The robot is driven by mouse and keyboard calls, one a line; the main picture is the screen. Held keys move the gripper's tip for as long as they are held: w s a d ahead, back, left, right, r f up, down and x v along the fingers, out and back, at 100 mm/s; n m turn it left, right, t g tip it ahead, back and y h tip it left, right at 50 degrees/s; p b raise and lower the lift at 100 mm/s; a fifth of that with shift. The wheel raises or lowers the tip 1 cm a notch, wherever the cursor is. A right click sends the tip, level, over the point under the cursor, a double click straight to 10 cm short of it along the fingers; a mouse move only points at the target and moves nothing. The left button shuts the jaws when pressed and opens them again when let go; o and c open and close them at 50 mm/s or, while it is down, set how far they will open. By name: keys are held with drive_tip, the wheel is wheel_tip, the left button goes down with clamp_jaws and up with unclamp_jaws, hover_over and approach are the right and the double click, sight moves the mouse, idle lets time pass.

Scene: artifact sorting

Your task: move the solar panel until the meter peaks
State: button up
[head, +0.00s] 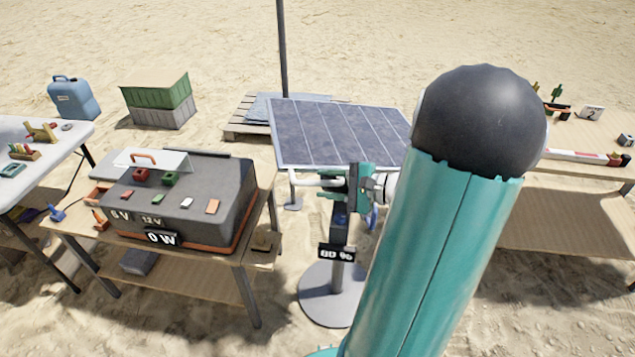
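The solar panel (340,133), a dark blue-grey sheet with pale lines in a light frame, is tilted on a post with a round grey base (333,298). A white bar (312,179) runs along its near lower side. My teal gripper (346,186) is at the right end of this bar, just below the panel's near edge. Its fingers are small and partly hidden, so I cannot tell if they grip the bar. The dark box with coloured terminals carries the meter label (162,238), which reads 0 W. A percent label (337,253) hangs on the post, its digits unclear.
The box stands on a wooden table (205,256) at left. A white table (20,150) with small items is further left, another table (560,180) at right. My arm covers the right centre.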

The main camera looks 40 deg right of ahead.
drive_tip(key=shift+x, duration=1.45)
clamp_jaws()
drive_tip(key=shift+s+d+r+m+t+y, duration=0.15)
drive_tip(key=shift+d+r+m+t+y, duration=0.15)
drive_tip(key=shift+r, duration=0.3)
drive_tip(key=shift+s+d+r+m+t+y, duration=0.1)
drive_tip(key=shift+s+d+r+t+y, duration=0.1)
drive_tip(key=shift+r+t, duration=0.3)
drive_tip(key=shift+r, duration=0.1)
unclamp_jaws()
